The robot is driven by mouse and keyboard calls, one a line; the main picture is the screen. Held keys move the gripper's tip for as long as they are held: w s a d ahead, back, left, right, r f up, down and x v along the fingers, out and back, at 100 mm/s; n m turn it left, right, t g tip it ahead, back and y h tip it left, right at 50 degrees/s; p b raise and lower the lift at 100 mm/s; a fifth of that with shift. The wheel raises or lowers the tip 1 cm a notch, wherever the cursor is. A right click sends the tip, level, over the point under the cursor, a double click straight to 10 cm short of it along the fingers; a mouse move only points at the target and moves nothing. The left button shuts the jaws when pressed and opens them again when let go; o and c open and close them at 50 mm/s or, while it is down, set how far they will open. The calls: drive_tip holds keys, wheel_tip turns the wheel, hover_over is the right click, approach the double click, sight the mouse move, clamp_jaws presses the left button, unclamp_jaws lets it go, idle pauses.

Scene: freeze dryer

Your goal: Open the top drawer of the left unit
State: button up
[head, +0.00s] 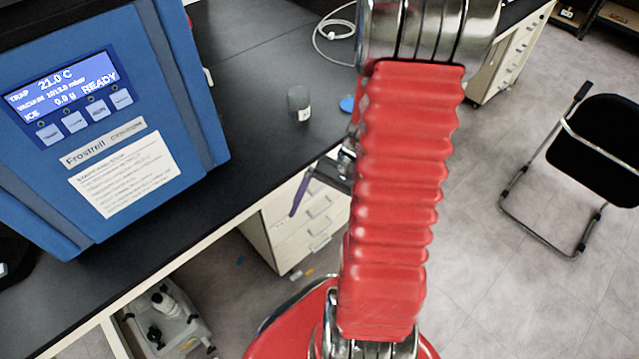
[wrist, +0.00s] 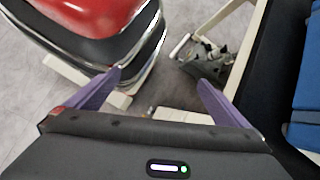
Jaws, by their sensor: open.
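The left unit (head: 284,226) is a cream drawer cabinet under the dark bench, left of my arm in the head view. Its drawers look shut, with pale bar handles on the lower fronts. My gripper (head: 301,193) is in front of the unit's upper part and partly hides the top drawer.
A blue freeze dryer (head: 110,120) stands on the black bench (head: 255,60). A small jar (head: 299,104) is near the bench edge. Another drawer unit (head: 510,65) stands farther right. A black chair (head: 600,150) is on the open floor. A grey-white device (head: 165,318) sits under the bench.

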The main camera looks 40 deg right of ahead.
wheel_tip(320, 180, down, 9)
drive_tip(key=d+m+t+y, duration=0.2)
drive_tip(key=m+t+y, duration=0.3)
drive_tip(key=m, duration=0.3)
drive_tip(key=m+t+h, duration=1.2)
drive_tip(key=m+t, duration=0.2)
drive_tip(key=m, duration=0.1)
approach(325, 187)
drive_tip(key=s, duration=0.3)
drive_tip(key=shift+s+d+r, duration=0.1)
drive_tip(key=shift+s, duration=0.1)
drive_tip(key=shift+w+y, duration=0.15)
drive_tip(key=shift+y, duration=0.15)
drive_tip(key=shift+w+a, duration=0.2)
drive_tip(key=shift+w, duration=6.6)
drive_tip(key=shift+c, duration=0.3)
